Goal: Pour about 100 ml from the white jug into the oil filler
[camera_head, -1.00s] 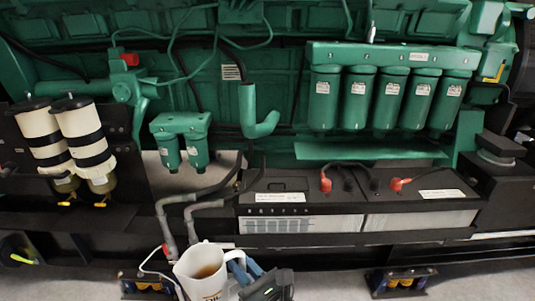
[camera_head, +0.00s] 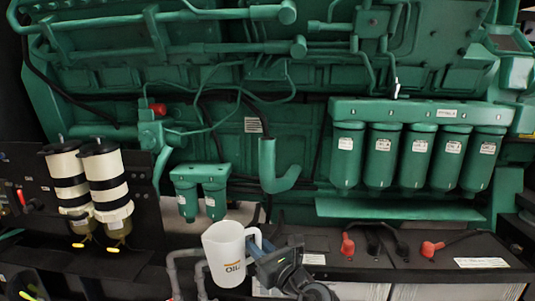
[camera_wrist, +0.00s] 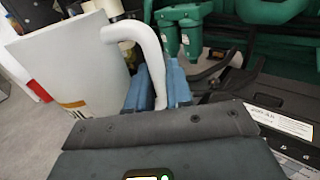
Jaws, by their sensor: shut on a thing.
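The white jug (camera_head: 230,255), marked "OIL", is held up nearly upright in front of the engine. It also shows large at the left of the wrist view (camera_wrist: 75,70). My gripper (camera_head: 262,248) is shut on its handle, with blue fingers (camera_wrist: 155,88) on both sides of the handle in the wrist view. The jug's contents are hidden now.
Two small green filters (camera_head: 201,192) hang just above the jug. A row of green filters (camera_head: 420,155) is at the right, above batteries with red terminal caps (camera_head: 430,249). White-and-black striped canisters (camera_head: 90,190) stand at the left. Grey hoses (camera_head: 178,270) run beside the jug.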

